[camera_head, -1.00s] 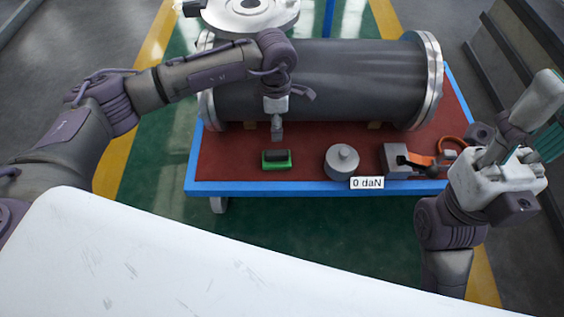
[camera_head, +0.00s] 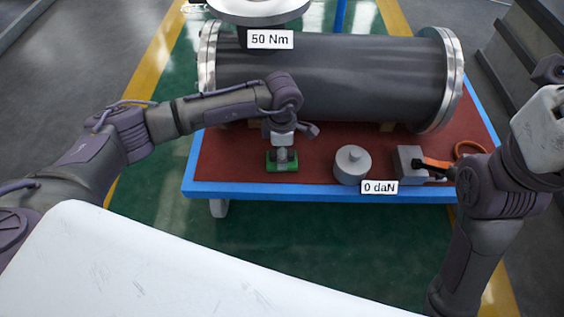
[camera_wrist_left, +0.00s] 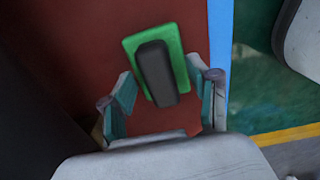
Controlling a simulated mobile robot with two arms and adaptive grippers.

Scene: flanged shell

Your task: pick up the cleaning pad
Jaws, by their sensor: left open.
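The cleaning pad (camera_head: 283,167) is a green block with a dark handle, lying on the red table top near its blue front edge. In the left wrist view the pad (camera_wrist_left: 132,46) lies ahead of and partly between the open fingers, its dark handle (camera_wrist_left: 157,73) pointing back toward the palm. My left gripper (camera_head: 283,158) is directly over the pad and hides part of it; it also shows in the left wrist view (camera_wrist_left: 164,98), open with nothing between its fingers gripped. My right gripper shows only in part at the right edge, fingers out of frame.
A large dark flanged shell (camera_head: 330,75) lies along the back of the red table (camera_head: 225,165). Right of the pad stand a grey cylindrical weight (camera_head: 352,166) and a grey block tool with an orange handle (camera_head: 410,165). A white panel (camera_head: 180,265) fills the lower left.

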